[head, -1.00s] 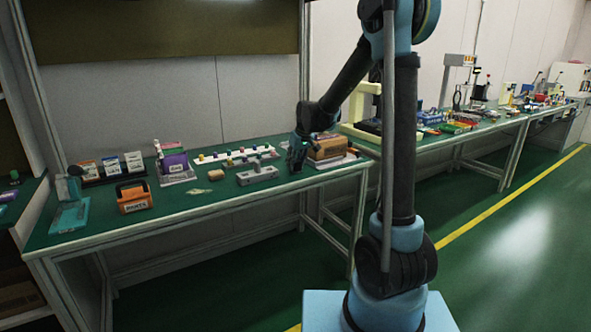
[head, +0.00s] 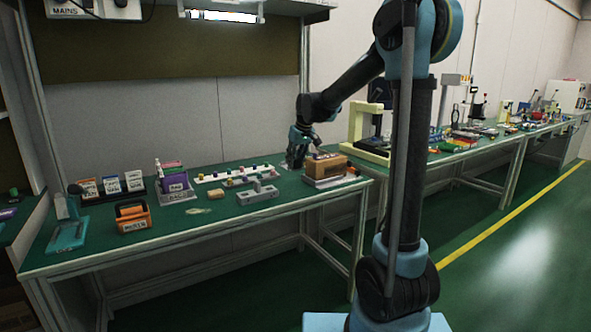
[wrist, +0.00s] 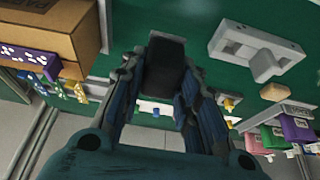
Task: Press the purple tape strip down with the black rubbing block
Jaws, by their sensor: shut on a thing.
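The black rubbing block (wrist: 165,66) shows as a dark block between the fingers of my gripper (wrist: 163,75) in the wrist view. The gripper is shut on it, above the green bench top. In the head view my gripper (head: 296,160) is just left of a brown carton (head: 325,167), and the block cannot be made out there. The carton also shows at upper left of the wrist view (wrist: 45,30). A purple strip with white marks (wrist: 28,54), seemingly the tape strip, lies along the carton's edge, apart from the block. Whether it lies flat cannot be told.
A grey metal fixture (head: 258,194) and a white rack with coloured knobs (head: 238,174) stand left of the gripper. An orange parts bin (head: 133,217) and a holder with a purple item (head: 176,186) are farther left. The front of the bench is mostly clear.

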